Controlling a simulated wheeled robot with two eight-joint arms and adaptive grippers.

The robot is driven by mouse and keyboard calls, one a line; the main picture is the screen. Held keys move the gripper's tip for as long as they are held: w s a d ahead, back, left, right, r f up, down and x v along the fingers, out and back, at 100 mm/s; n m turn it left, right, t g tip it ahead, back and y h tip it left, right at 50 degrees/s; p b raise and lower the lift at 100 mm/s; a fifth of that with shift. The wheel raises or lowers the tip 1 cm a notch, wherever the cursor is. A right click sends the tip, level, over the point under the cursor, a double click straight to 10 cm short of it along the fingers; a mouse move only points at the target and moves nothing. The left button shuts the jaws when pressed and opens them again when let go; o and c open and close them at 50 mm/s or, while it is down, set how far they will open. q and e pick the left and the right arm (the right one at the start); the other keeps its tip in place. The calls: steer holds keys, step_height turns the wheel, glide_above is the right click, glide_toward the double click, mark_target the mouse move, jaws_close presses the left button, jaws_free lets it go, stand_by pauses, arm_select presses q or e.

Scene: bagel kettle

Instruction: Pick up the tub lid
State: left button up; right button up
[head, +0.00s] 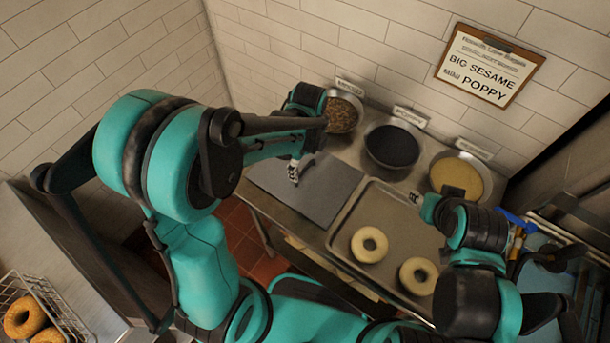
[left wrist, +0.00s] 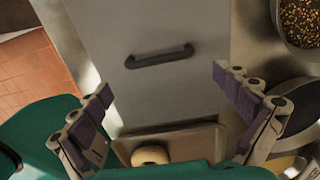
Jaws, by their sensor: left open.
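The tub lid is a flat grey panel (head: 335,189) on the counter, left of the baking tray in the head view. In the left wrist view the lid (left wrist: 165,95) fills the middle, with a dark bar handle (left wrist: 160,55) across it. My left gripper (head: 294,173) is over the lid's left part. In the left wrist view its fingers (left wrist: 162,85) are spread wide, with the handle ahead between them and nothing held. My right gripper (head: 416,199) is over the baking tray's right side; its jaw opening is too small to read.
A baking tray (head: 345,226) holds two bagels (head: 369,245). Bowls of mixed seeds (head: 342,114), dark poppy (head: 392,146) and pale sesame (head: 457,180) line the back wall. A wire basket (head: 62,312) with bagels stands at lower left. An order board (head: 488,66) hangs on the wall.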

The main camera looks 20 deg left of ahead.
mark_target(305, 169)
arm_select(q)
steer(key=f+b, duration=0.1)
steer(key=f, duration=0.1)
steer(key=a+f+b, duration=0.1)
steer(key=f, duration=0.2)
steer(key=shift+w, duration=0.2)
steer(key=shift+r, duration=0.1)
steer(key=c, duration=1.1)
